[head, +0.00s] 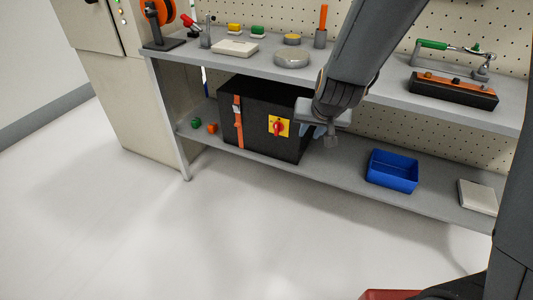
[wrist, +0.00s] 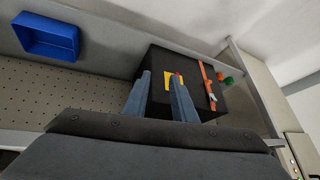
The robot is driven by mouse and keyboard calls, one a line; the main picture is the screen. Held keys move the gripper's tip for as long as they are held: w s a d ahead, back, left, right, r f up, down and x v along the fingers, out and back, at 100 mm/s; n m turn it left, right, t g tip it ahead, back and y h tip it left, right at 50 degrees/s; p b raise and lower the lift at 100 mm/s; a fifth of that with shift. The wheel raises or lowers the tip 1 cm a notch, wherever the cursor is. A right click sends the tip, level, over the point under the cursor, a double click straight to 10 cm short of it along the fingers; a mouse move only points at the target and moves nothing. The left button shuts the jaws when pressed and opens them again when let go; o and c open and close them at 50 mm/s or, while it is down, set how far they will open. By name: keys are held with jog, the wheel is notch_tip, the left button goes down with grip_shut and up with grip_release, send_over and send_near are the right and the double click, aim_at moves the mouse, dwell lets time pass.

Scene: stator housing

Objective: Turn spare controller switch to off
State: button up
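The controller is a black box (head: 262,93) on the lower shelf. Its front carries a yellow plate (head: 271,124) with a red rotary switch (head: 278,127); an orange strip runs down the front to the left. In the wrist view, the black box (wrist: 158,62) lies beyond my fingers, and the yellow plate (wrist: 168,78) with a bit of the red switch (wrist: 178,73) shows near the right fingertip, partly hidden. My gripper (wrist: 159,73) is open and empty, its two fingers apart. In the head view my gripper (head: 310,130) is just right of the box, apart from the switch. The switch's setting is too small to read.
A blue bin (head: 392,171) and a pale flat block (head: 478,197) stand on the lower shelf to the right. Small green and orange pieces (head: 203,126) lie left of the box. The upper shelf (head: 390,92) overhangs the box.

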jog(key=w+a+f+m+t+h+b, duration=0.1)
jog(key=w+a+f+t+b, duration=0.2)
jog(key=w+a+f+b, duration=0.25)
jog(key=w+a+f+t+h+b, duration=0.1)
jog(key=w+a+f+t+b, duration=0.25)
jog(key=w+f, duration=0.4)
jog(key=m+t+h+b, duration=0.2)
jog(key=t+h+b, duration=0.25)
jog(key=b, duration=0.25)
send_near(276, 130)
jog(key=shift+h, duration=0.45)
jog(key=shift+a+b+x, duration=0.15)
jog(key=shift+b+x, duration=0.9)
jog(key=shift+x, duration=0.8)
jog(key=shift+a+b+x, duration=0.15)
jog(key=shift+b+x, duration=0.9)
jog(key=shift+x, duration=0.8)
jog(key=shift+w+f, duration=0.15)
jog(key=shift+w+d+p, duration=0.15)
jog(key=shift+p, duration=0.15)
jog(key=shift+c, duration=0.2)
